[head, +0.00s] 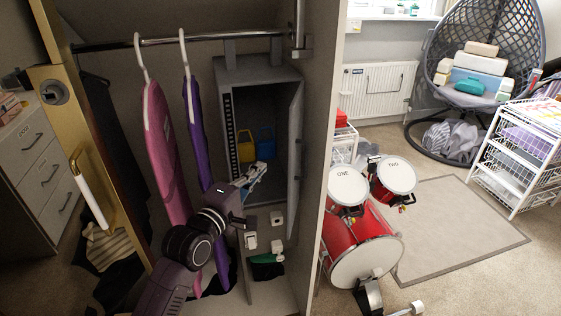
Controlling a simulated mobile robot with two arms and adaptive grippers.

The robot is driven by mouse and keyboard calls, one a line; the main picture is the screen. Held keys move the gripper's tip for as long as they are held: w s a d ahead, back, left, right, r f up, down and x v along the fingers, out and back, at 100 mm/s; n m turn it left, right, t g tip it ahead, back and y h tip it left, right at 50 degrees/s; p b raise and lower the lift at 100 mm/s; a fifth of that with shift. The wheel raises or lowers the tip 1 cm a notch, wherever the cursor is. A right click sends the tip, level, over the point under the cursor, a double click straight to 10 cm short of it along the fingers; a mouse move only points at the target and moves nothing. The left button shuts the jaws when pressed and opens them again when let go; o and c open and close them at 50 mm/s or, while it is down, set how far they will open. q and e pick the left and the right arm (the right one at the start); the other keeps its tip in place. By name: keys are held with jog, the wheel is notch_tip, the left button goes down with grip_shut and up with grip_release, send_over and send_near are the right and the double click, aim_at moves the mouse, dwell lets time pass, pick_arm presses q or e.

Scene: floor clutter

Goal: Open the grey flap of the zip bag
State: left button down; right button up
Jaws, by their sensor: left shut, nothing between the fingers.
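No soft zip bag is plain to see. Inside the wardrobe stands a grey box-like cabinet (258,72) with a dark opening. Its grey flap (296,158) looks like a door, hinged on the right and standing open towards me. A yellow item (245,145) and a blue item (265,144) sit inside. My left gripper (258,175) is shut and empty, in front of the lower part of the opening and left of the flap, apart from the flap as far as I can tell. My right gripper is out of view.
A pink garment (160,150) and a purple garment (197,130) hang left of the cabinet. The wardrobe's side panel (322,130) stands right of the flap. White fittings (277,219) and a green-and-black item (267,265) are below. A red drum (355,245) stands outside.

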aim_at(291, 164)
pick_arm(q)
jog(key=w+d+p, duration=0.1)
jog(key=w+d, duration=0.3)
jog(key=d, duration=0.1)
jog(key=shift+d, duration=0.25)
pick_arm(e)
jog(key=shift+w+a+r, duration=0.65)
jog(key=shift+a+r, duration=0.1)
pick_arm(q)
jog(key=shift+s+d+p, duration=0.1)
jog(key=shift+p, duration=0.2)
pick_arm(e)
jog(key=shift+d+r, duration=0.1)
pick_arm(q)
jog(key=shift+s+d+r+p, duration=0.15)
jog(key=shift+s+d+p, duration=0.05)
jog(key=shift+d+p, duration=0.9)
jog(key=shift+s+d, duration=0.1)
jog(key=shift+d, duration=0.15)
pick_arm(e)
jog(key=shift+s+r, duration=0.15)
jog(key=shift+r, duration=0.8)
pick_arm(q)
jog(key=shift+a+f, duration=0.1)
jog(key=shift+f, duration=0.1)
